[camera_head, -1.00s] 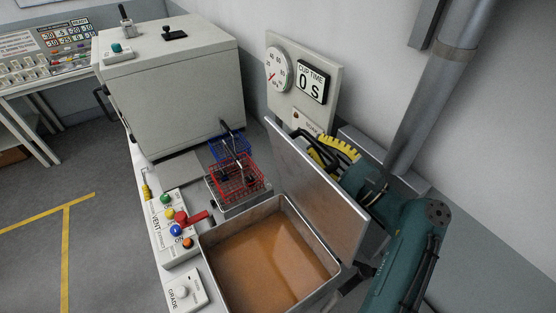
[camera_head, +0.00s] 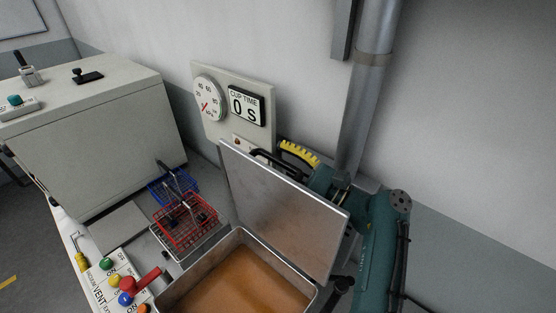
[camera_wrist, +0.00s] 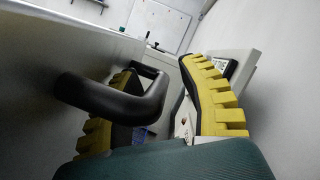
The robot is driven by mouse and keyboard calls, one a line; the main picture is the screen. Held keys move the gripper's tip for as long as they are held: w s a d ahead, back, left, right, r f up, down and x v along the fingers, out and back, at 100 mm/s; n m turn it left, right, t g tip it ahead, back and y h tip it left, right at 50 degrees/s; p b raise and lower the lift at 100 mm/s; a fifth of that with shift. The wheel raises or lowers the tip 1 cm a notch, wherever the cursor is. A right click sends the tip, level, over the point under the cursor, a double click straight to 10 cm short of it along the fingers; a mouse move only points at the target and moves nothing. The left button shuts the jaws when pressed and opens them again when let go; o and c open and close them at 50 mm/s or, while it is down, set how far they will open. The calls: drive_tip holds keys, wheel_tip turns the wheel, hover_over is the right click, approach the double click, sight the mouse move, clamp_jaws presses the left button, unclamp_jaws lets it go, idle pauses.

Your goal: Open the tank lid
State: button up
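The tank (camera_head: 197,267) is a metal box holding orange-brown liquid (camera_head: 240,285). Its flat metal lid (camera_head: 285,210) stands raised, tilted up along the tank's right side, and the tank mouth is uncovered. A black loop handle (camera_head: 276,160) is on the lid's far face; it also shows in the wrist view (camera_wrist: 150,105). My gripper (camera_wrist: 165,112) has yellow ribbed fingers, spread apart on either side of the handle bar. The left finger is partly hidden behind the handle, inside its loop. A gap shows between the bar and the right finger. In the head view one finger shows behind the lid.
Red (camera_head: 185,225) and blue (camera_head: 172,188) wire baskets stand behind the tank. A button panel (camera_head: 110,283) is at the left. A large grey cabinet (camera_head: 100,150) stands behind. A gauge and cup-time display panel (camera_head: 232,105) is near the wall, close to the lid.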

drive_tip(key=shift+d+f, duration=0.1)
drive_tip(key=shift+f, duration=0.05)
drive_tip(key=v, duration=1.2)
